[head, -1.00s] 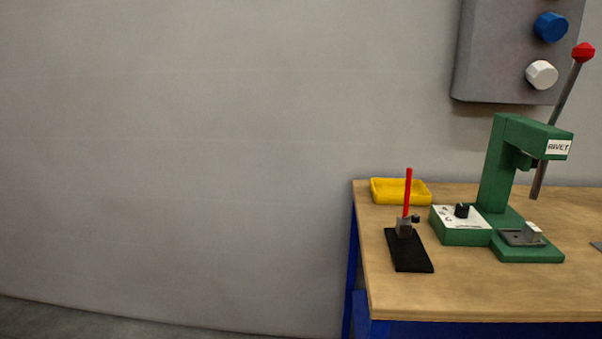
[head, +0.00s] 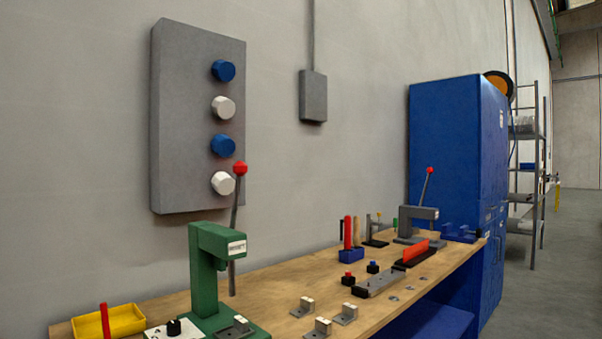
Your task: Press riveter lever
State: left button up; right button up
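The green riveter (head: 205,268) stands on the wooden workbench (head: 272,283) at the lower left of the head view. Its grey lever (head: 234,240) stands nearly upright at its right side and ends in a red ball knob (head: 239,168). A small metal part (head: 240,323) sits on the riveter's base, partly cut off by the bottom edge. A white panel with a black knob (head: 173,327) is beside the base. Neither of my grippers shows.
A yellow tray (head: 125,318) and a red upright handle (head: 104,320) are left of the riveter. Several metal brackets (head: 345,313) lie to its right. Farther along are a grey lever press (head: 410,222) and a blue cabinet (head: 450,150). A grey box with knobs (head: 180,120) hangs above.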

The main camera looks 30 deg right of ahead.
aim_at(240, 168)
jog(key=z, duration=2.85)
jog(key=k, duration=0.7)
jog(key=u, duration=1.5)
